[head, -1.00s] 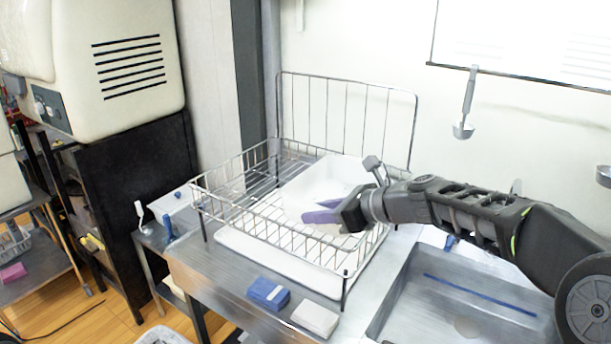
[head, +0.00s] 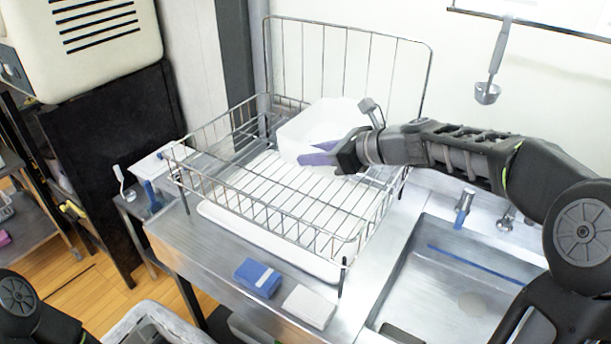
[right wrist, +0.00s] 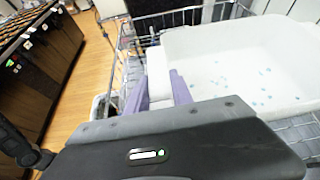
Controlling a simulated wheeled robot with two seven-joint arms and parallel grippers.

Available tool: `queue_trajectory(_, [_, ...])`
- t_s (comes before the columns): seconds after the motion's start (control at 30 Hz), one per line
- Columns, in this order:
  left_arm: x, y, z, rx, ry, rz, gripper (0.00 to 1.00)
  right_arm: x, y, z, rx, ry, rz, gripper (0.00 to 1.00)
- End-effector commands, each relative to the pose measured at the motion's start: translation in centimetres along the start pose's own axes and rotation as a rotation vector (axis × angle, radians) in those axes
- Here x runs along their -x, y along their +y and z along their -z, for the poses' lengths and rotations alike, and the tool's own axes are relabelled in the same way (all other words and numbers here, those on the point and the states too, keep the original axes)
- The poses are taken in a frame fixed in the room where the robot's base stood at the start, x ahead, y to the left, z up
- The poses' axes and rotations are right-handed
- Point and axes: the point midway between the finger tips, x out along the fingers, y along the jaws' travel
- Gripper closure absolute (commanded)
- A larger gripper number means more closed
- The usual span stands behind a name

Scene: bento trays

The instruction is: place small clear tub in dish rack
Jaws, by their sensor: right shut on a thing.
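The tub (head: 312,122) is whitish, with small blue specks inside it in the right wrist view (right wrist: 230,65). It is at the back part of the wire dish rack (head: 262,222), within the rack's outline. Whether its base touches the rack floor I cannot tell. My right gripper (head: 316,155) comes in from the right and is shut on the tub's near wall with its purple fingers. In the right wrist view the gripper (right wrist: 163,88) has the wall between its fingers. My left gripper is out of view.
A white drip tray (head: 262,240) lies under the rack. A blue sponge (head: 257,277) and a white block (head: 309,306) lie on the counter in front. The sink (head: 450,290) is at the right, with a tap (head: 464,208) behind. The rack's front floor is clear.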

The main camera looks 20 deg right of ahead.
Motion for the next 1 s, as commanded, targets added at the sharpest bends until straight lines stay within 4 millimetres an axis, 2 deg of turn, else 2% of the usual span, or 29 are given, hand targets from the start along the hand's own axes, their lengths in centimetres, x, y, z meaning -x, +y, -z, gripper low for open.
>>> queue_trajectory(0.13, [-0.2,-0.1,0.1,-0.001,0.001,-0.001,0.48,-1.1,0.1,2.2,-0.002,0.001,0.000,1.00])
queue_trajectory(0.53, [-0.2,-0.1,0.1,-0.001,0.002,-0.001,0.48,-1.5,0.1,2.9,0.001,0.000,0.001,1.00])
queue_trajectory(0.83, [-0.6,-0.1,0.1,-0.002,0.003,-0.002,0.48,-3.4,0.3,6.7,-0.002,0.001,0.000,1.00])
queue_trajectory(1.0, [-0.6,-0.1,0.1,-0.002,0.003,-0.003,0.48,-3.6,0.4,7.2,0.001,0.000,0.001,1.00])
